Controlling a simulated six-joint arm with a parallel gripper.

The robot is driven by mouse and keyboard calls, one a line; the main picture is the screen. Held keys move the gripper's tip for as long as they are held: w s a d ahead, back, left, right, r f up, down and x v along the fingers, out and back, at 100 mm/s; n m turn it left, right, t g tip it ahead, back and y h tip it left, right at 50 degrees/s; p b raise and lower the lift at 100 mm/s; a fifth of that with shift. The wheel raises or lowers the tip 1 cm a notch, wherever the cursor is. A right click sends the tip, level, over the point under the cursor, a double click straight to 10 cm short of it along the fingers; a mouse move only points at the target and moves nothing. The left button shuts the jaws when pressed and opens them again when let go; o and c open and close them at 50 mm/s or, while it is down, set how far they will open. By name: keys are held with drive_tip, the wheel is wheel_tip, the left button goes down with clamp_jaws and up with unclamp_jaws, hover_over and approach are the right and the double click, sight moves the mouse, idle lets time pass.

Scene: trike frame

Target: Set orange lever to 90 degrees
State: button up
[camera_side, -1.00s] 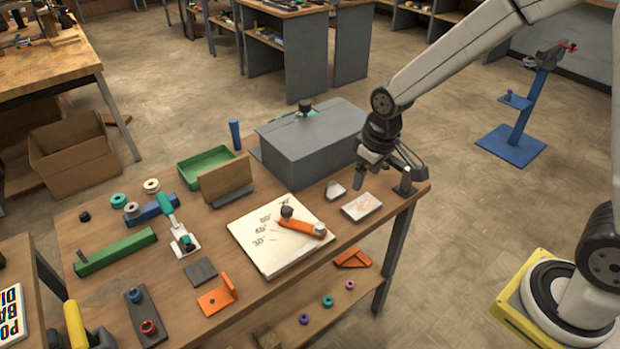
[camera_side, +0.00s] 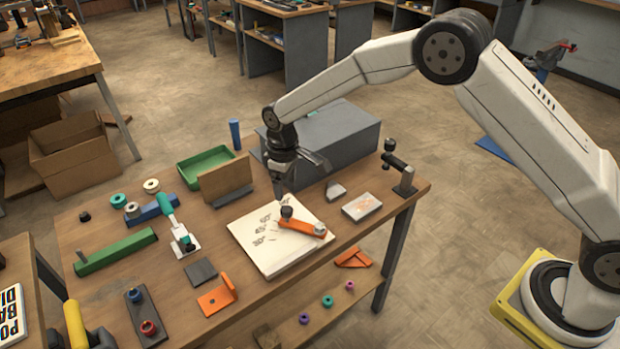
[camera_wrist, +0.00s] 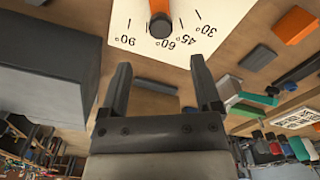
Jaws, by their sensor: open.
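The orange lever (camera_side: 302,228) lies on a white board (camera_side: 262,255) printed with angle marks. A black knob (camera_side: 287,212) stands at one end and a pale round fitting (camera_side: 320,229) at the other. In the wrist view the black knob (camera_wrist: 160,26) is beside the 60° label, between the visible 90° tick (camera_wrist: 128,24) and the 45° tick (camera_wrist: 181,22). My gripper (camera_side: 281,192) points down above the board's far edge, close to the knob. In the wrist view the fingers (camera_wrist: 162,75) are apart and empty, with the knob beyond the tips.
A large grey box (camera_side: 325,135) stands behind the board, near my gripper. A brown upright panel (camera_side: 226,180) and a green tray (camera_side: 206,165) are to the left. A grey block (camera_side: 362,207) and a black-knobbed stand (camera_side: 404,180) are to the right.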

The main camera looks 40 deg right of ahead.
sight(286, 209)
drive_tip(key=shift+a+f, duration=0.1)
drive_tip(key=shift+f, duration=3.85)
clamp_jaws()
